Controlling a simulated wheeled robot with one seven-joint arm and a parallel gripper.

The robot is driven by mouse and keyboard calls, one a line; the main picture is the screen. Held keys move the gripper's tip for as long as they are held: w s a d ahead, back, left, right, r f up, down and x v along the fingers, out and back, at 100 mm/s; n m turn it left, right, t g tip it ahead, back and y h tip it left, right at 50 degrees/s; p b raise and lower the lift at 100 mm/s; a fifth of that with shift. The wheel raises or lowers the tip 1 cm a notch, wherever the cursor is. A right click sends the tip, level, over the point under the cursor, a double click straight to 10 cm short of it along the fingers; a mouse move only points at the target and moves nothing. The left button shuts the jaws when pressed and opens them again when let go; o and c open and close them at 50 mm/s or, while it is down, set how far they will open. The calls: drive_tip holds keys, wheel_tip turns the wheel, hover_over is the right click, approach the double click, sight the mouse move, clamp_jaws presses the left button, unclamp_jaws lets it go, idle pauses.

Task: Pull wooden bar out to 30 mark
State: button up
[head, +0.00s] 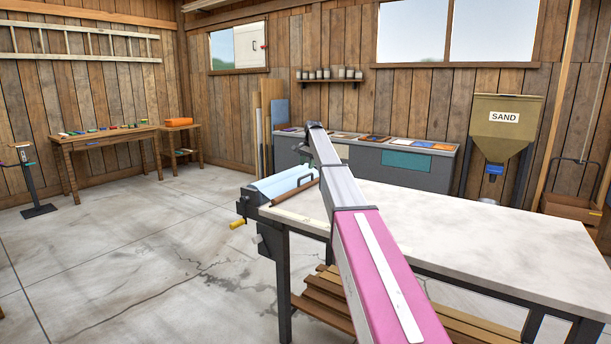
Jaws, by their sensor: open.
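A thin brown wooden bar (294,192) lies slantwise at the left end of the white-topped table (480,236), beside a pale blue device with a dark handle (284,186). A pale strip (298,217) runs along the tabletop's front left edge; any marks or numbers on it are too small to read. My arm crosses the picture in front of the table and hides part of the tabletop right of the bar.
A yellow-handled crank (238,223) sticks out at the table's left end. Wooden planks (325,300) lie under the table. A grey cabinet (345,160) and a sand hopper (505,125) stand behind.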

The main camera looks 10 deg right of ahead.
drive_tip(key=f, duration=0.5)
drive_tip(key=shift+w+a+f, duration=0.35)
drive_tip(key=shift+w+a, duration=0.05)
clamp_jaws()
drive_tip(key=s+d, duration=0.6)
drive_tip(key=d, duration=0.1)
drive_tip(key=s+d, duration=0.7)
drive_tip(key=d, duration=0.1)
drive_tip(key=s+d, duration=0.7)
drive_tip(key=shift+s+d, duration=0.1)
drive_tip(key=shift+d, duration=0.05)
unclamp_jaws()
drive_tip(key=shift+r, duration=0.1)
wheel_tip(320, 180, up, 10)
drive_tip(key=s+d, duration=0.1)
drive_tip(key=shift+s+d+r, duration=0.2)
drive_tip(key=shift+d+r, duration=0.05)
drive_tip(key=shift+d, duration=0.05)
